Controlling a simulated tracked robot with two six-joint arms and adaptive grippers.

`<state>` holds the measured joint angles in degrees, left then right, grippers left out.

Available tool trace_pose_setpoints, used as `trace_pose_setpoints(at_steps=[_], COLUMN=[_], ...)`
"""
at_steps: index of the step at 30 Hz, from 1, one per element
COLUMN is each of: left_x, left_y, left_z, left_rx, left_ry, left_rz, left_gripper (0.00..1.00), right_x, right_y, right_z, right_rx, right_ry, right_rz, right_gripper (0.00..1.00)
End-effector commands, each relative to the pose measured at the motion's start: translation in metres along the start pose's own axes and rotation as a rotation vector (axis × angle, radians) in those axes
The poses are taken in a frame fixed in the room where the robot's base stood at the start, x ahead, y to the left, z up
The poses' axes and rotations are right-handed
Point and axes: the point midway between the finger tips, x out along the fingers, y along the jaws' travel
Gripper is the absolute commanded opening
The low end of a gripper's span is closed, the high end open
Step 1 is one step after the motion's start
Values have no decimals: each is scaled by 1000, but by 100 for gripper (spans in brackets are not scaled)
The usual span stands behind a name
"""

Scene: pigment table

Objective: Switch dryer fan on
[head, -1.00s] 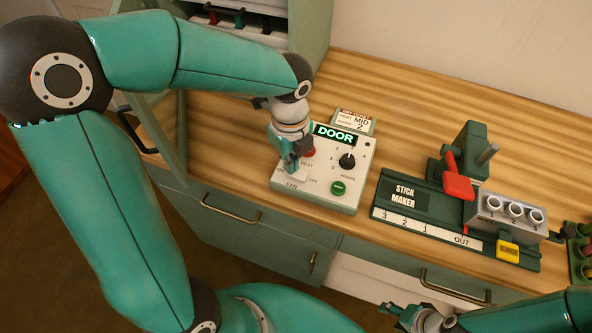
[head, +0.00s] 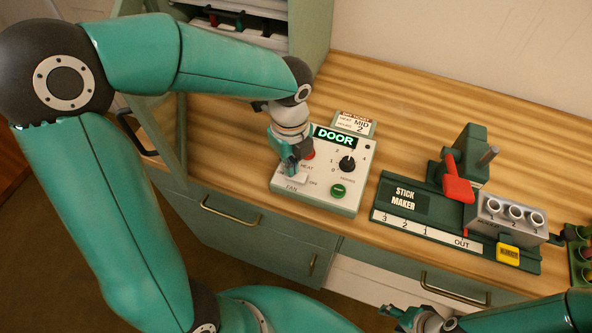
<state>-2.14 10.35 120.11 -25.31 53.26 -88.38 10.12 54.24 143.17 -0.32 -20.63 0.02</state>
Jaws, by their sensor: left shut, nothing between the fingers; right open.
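The dryer control box (head: 318,196) is a pale panel on the bench with a lit display (head: 334,137) reading "DOOR". It has a black hours knob (head: 347,164), a green button (head: 338,191) and a red part (head: 309,154) partly behind my gripper. My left gripper (head: 291,171) is shut and points down at the panel's left side, just above the FAN label (head: 291,188). The fan switch is hidden by it, and I cannot tell whether they touch. My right gripper (head: 400,314) is open at the bottom edge, away from the panel.
A ticket (head: 355,123) reading "MID" and "2" stands behind the panel. The stick maker (head: 400,199), with a red lever (head: 457,184) and a yellow button (head: 508,253), stands to the right. An open cabinet door (head: 166,130) is close on the left. The bench behind is clear.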

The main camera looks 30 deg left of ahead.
Motion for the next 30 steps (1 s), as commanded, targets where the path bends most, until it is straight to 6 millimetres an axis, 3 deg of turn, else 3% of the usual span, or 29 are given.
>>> trace_pose_setpoints(at_steps=[19, 30], left_x=[-57, -61], left_y=[0, 0], left_z=[0, 0], left_rx=[0, 0], left_ry=[-1, 0], left_rz=[-2, -2], left_gripper=[0, 0], right_x=[-48, -50], right_y=[-17, -18], right_z=[0, 0], right_rx=[0, 0], right_ry=[0, 0], right_rz=[0, 0], right_gripper=[54, 54])
